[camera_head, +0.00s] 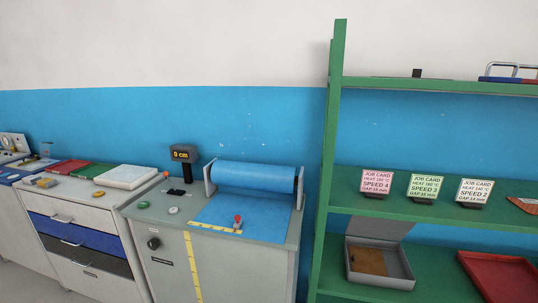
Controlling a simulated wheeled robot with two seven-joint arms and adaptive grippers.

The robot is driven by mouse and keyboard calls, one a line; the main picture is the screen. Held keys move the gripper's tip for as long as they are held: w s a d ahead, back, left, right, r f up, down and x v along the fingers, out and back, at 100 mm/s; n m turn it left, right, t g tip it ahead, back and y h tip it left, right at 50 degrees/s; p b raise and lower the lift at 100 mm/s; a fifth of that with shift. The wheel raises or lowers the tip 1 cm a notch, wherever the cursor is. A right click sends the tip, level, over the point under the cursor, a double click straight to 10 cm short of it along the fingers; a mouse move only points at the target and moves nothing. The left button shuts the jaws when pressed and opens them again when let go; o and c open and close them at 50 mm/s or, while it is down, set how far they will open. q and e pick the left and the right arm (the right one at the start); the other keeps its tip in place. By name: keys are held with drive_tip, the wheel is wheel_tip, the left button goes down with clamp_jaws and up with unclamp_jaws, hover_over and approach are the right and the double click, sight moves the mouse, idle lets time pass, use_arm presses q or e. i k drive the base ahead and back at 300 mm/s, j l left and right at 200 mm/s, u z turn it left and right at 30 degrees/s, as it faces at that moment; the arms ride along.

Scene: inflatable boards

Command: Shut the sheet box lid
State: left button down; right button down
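A grey sheet box (397,275) stands on the lower green shelf at the right. Its lid (378,226) is open and stands up at the back of the box. A brown sheet (368,261) lies inside, in the left part of the box. Neither of my grippers shows in the head view.
A red tray (500,273) lies to the right of the box. Several job cards (423,187) stand on the shelf above it. A green post (328,170) rises left of the box. A grey cabinet with a blue roll (254,177) stands further left, beside drawers (72,238).

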sight(382, 228)
drive_tip(key=l+u, duration=0.15)
drive_tip(key=l, duration=0.65)
drive_tip(key=l+u, duration=0.2)
drive_tip(key=l, duration=0.55)
drive_tip(key=l+u, duration=0.15)
drive_tip(key=l, duration=0.65)
drive_tip(key=k+l+u, duration=0.2)
drive_tip(key=l, duration=0.55)
drive_tip(key=i+l, duration=0.05)
drive_tip(key=i, duration=0.05)
